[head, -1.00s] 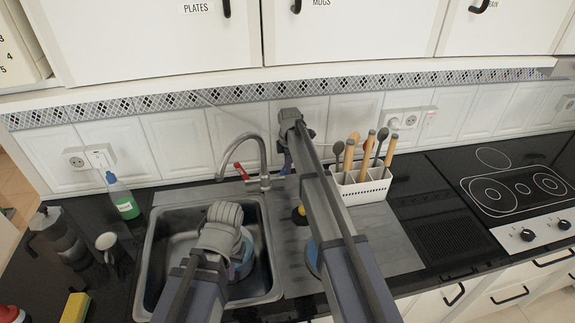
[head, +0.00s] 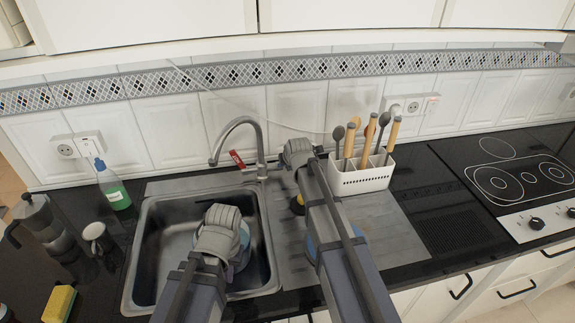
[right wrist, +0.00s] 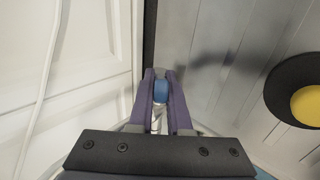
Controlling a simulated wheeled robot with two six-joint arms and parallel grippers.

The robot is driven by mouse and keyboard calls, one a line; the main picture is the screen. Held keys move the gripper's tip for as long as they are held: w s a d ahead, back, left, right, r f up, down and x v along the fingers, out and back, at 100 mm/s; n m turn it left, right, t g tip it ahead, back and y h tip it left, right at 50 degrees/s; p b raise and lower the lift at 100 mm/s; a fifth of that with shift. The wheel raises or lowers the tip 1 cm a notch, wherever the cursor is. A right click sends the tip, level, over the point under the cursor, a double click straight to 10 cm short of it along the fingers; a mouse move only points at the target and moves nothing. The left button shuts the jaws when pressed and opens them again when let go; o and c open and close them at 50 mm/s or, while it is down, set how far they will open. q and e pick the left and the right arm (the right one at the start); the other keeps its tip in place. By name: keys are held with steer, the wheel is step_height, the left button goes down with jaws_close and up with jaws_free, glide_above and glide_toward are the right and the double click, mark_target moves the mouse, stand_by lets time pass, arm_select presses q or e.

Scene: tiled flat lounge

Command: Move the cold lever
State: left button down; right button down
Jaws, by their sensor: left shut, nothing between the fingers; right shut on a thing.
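The metal tap (head: 259,145) stands behind the sink (head: 135,265). Its red lever (head: 237,160) sticks out on the left. The cold lever has a blue end (right wrist: 161,90), which the right wrist view shows between my right fingers. In the head view my right gripper (head: 297,153) is just right of the tap and hides this lever. The right gripper is shut on the cold lever. My left gripper (head: 224,217) is over the sink, shut and empty, and well apart from the tap.
A white utensil holder (head: 362,180) stands close to the right of my right gripper. A black and yellow thing (right wrist: 305,98) lies on the drainboard (head: 395,235). A soap bottle (head: 113,187), a mug (head: 97,238) and a moka pot (head: 42,220) stand left of the sink. The tiled wall is behind.

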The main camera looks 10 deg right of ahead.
stand_by(0.4)
steer(key=c, duration=0.9)
jaws_free()
steer(key=shift+o, duration=0.2)
steer(key=shift+s+r, duration=0.1)
steer(key=p+v, duration=0.5)
steer(key=v, duration=0.2)
steer(key=shift+s+p, duration=0.25)
steer(key=shift+p, duration=0.1)
steer(key=shift+r, duration=0.1)
